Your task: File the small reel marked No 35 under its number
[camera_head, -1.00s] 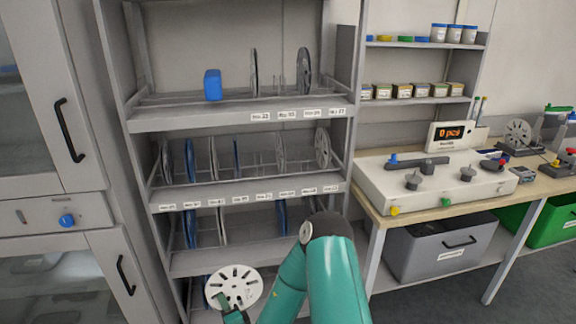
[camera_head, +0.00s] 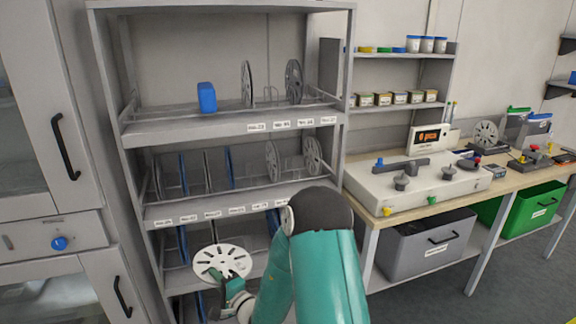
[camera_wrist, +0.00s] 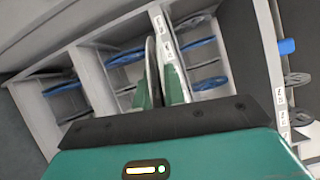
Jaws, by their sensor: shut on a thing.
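The small reel (camera_head: 222,261) is a flat white disc with slots and a centre hole. My gripper (camera_head: 236,284) is shut on its near edge and holds it in front of the lower tiers of the grey shelf rack (camera_head: 232,130). In the wrist view the reel (camera_wrist: 151,66) shows edge-on between the two green fingers of my gripper (camera_wrist: 162,84). Its number cannot be read. The rack's tiers hold grey and blue reels upright between wire dividers, with small number labels (camera_head: 257,127) on the shelf edges, too small to read surely. My arm hides part of the lower tiers.
A blue block (camera_head: 207,97) stands on the top tier. A grey cabinet (camera_head: 50,130) with black handles stands close on the left. On the right is a workbench with a white counting machine (camera_head: 415,180), a grey bin (camera_head: 428,247) and a green bin (camera_head: 538,208) below.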

